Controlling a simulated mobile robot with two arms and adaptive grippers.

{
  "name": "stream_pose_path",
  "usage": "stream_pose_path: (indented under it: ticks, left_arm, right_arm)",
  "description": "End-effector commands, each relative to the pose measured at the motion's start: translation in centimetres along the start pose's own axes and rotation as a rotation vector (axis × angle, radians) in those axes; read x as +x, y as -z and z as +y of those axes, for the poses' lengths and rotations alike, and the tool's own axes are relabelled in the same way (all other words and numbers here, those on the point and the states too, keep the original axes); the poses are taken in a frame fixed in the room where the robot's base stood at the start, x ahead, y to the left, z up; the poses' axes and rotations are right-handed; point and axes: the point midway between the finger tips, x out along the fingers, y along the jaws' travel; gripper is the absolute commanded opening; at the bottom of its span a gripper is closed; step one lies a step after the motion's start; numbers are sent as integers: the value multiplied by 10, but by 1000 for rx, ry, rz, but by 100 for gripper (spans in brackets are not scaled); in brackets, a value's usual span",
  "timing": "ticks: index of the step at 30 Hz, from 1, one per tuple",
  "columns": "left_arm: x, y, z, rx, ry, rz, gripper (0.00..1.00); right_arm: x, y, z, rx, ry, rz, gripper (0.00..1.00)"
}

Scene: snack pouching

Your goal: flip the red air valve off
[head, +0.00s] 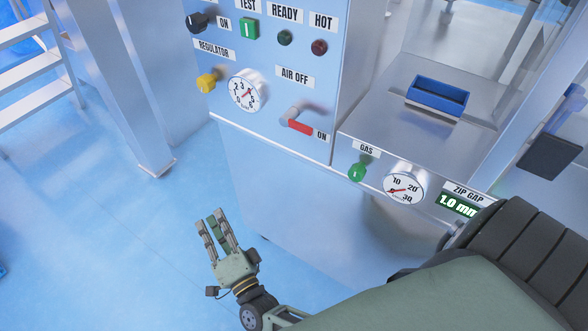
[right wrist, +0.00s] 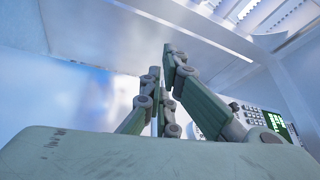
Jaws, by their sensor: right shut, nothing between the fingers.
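The air valve's red lever (head: 299,127) is on the grey-blue machine panel in the head view. It points right, its red end beside the ON label (head: 321,136). The AIR OFF label (head: 295,77) is above the valve. My right gripper (head: 209,217) is shut and empty, below and left of the valve, well apart from it, in front of the machine's lower body. In the right wrist view its fingers (right wrist: 162,60) point up, with nothing held. The valve cannot be made out there. My left gripper is not in view.
Left of the valve are a pressure gauge (head: 246,92) and a yellow regulator knob (head: 207,83). A green gas knob (head: 358,171) and a second gauge (head: 404,188) are to the right. A blue tray (head: 437,96) sits on the steel top. Blue floor lies open at left.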

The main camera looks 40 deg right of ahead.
Motion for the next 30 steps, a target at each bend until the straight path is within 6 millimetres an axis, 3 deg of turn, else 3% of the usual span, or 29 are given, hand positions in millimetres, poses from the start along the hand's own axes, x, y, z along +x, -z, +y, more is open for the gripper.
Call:
stream_pose_path:
  ticks: [1, 3, 6, 8, 12, 18, 30]
  left_arm:
    - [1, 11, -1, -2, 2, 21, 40]
    - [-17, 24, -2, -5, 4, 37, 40]
    - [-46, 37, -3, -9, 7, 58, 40]
    - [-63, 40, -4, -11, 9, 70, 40]
    - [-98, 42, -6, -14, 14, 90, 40]
    - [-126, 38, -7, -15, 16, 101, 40]
    - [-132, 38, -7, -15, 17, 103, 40]
  right_arm:
    - [11, 12, -22, 155, 104, 117, 0]
    - [16, 41, -60, 375, 238, 274, 0]
    - [5, 82, -94, 682, 415, 480, 0]
    - [-7, 103, -104, 850, 506, 589, 0]
    - [-38, 134, -108, 1154, 664, 790, 0]
    - [-62, 148, -102, 1354, 761, 935, 0]
    - [-64, 151, -103, 1370, 771, 951, 0]
